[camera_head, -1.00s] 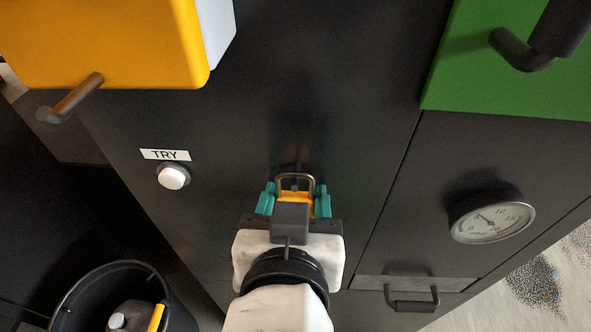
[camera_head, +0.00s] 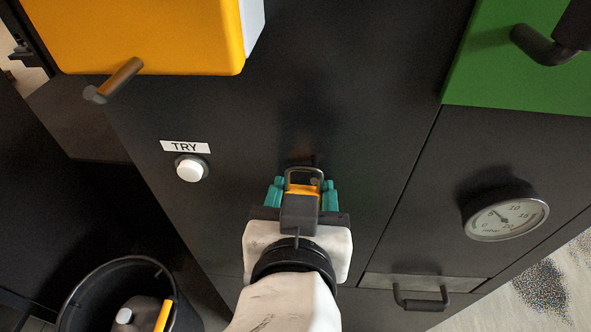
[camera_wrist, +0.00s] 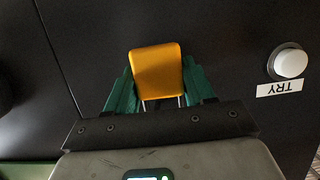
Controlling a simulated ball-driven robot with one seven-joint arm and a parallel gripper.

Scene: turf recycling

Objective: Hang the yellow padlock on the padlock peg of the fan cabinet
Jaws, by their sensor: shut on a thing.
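The yellow padlock (camera_head: 302,189) is between the teal fingers of my gripper (camera_head: 303,194), which is shut on it. Its metal shackle stands up above the yellow body in the head view, in front of the dark fan cabinet (camera_head: 352,120). A small dark peg (camera_head: 315,161) shows right at the shackle; I cannot tell whether the shackle is around it or only in front of it. In the wrist view the padlock's body (camera_wrist: 157,70) shows between the fingers (camera_wrist: 158,85), and its shackle legs are partly hidden behind the gripper.
A white button (camera_head: 191,168) under a TRY label is left of my gripper. A gauge (camera_head: 507,215) and a drawer handle (camera_head: 422,302) are to the right. A yellow box (camera_head: 140,35) and a green panel (camera_head: 525,70) are above. A black bin (camera_head: 75,300) stands lower left.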

